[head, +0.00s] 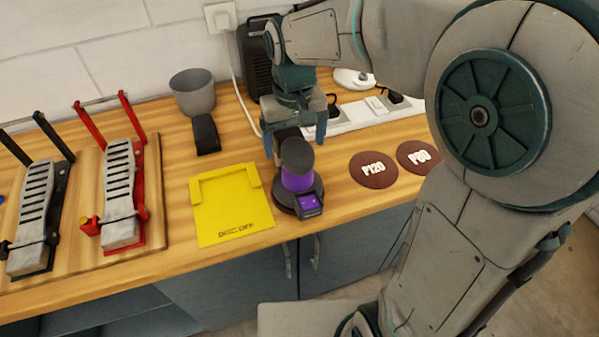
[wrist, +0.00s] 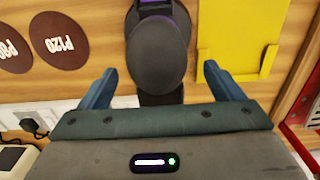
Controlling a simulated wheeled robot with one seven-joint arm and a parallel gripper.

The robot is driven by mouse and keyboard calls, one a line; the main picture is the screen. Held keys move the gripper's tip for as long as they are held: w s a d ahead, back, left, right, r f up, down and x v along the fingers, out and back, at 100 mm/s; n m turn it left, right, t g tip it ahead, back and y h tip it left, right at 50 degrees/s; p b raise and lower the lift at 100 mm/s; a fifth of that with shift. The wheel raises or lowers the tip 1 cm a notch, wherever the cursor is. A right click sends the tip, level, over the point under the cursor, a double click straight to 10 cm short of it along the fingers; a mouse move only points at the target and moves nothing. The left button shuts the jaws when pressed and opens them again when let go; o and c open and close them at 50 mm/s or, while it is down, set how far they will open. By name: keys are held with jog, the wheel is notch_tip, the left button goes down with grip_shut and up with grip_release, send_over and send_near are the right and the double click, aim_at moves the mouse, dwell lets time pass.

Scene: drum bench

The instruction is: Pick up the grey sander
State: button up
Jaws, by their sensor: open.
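The sander (head: 298,183) stands upright on the wooden bench near its front edge. It has a dark grey rounded cap, a purple body and a wide black base with a purple block at the front. My gripper (head: 295,139) is open above and just behind the sander, pointing down, with its blue fingers to the left and right of the cap in the picture. In the wrist view the sander's dark cap (wrist: 157,48) shows between and beyond the open fingertips (wrist: 160,73). I cannot tell whether the fingers touch it.
A yellow "DISC OFF" plate (head: 236,209) lies left of the sander. Brown discs P120 (head: 373,170) and P80 (head: 419,157) lie to the right. A power strip (head: 352,118), black box (head: 253,62), grey cup (head: 192,91) and black block (head: 206,134) are behind. A red-framed pedal (head: 121,180) stands at left.

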aim_at(296, 177)
notch_tip(296, 177, down, 3)
jog(key=shift+d+f, duration=0.1)
jog(key=shift+f, duration=0.1)
jog(key=shift+c, duration=0.4)
jog(key=c, duration=1)
jog(key=shift+w+r, duration=0.1)
jog(key=shift+c, duration=0.9)
